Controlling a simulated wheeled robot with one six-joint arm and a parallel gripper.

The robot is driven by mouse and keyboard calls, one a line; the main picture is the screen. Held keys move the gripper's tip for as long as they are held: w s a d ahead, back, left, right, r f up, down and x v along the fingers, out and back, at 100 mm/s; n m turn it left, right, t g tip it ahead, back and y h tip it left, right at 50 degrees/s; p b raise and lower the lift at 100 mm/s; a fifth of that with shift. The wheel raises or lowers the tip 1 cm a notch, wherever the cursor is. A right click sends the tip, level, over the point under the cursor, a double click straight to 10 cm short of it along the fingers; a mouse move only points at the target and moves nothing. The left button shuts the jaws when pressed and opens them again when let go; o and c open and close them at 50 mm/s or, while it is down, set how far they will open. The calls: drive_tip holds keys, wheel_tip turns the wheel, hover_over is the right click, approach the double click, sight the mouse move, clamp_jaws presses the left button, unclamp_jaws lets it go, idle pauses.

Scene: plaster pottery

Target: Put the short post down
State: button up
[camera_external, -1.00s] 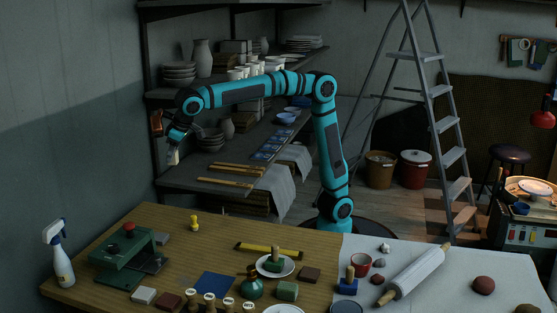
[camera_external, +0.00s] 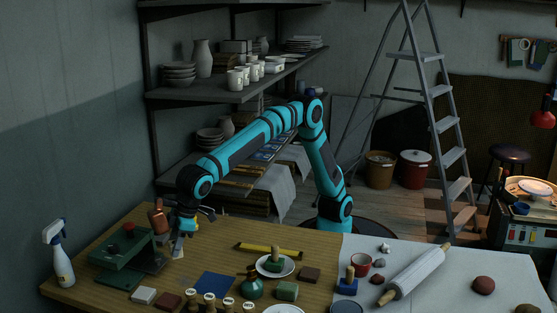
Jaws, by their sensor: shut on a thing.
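My gripper (camera_external: 183,237) points down over the left part of the wooden table (camera_external: 218,246), just right of the green press. It is shut on a small pale post (camera_external: 178,253), which I take to be the short post. The post is roughly upright and its lower end is close to the tabletop; I cannot tell whether it touches. Its upper part is hidden by the fingers.
The green press (camera_external: 125,252) stands close on the left, with a spray bottle (camera_external: 62,255) beyond it. A blue square (camera_external: 214,284) lies front right of the post. A yellow level (camera_external: 268,250) and a plate (camera_external: 288,271) lie further right. Stamps (camera_external: 210,300) line the front.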

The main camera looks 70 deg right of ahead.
drive_tip(key=shift+s+a+f, duration=0.3)
drive_tip(key=shift+s+a, duration=0.15)
drive_tip(key=shift+s+a+f, duration=0.15)
drive_tip(key=shift+f, duration=4.95)
drive_tip(key=shift+f, duration=0.1)
drive_tip(key=o, duration=1)
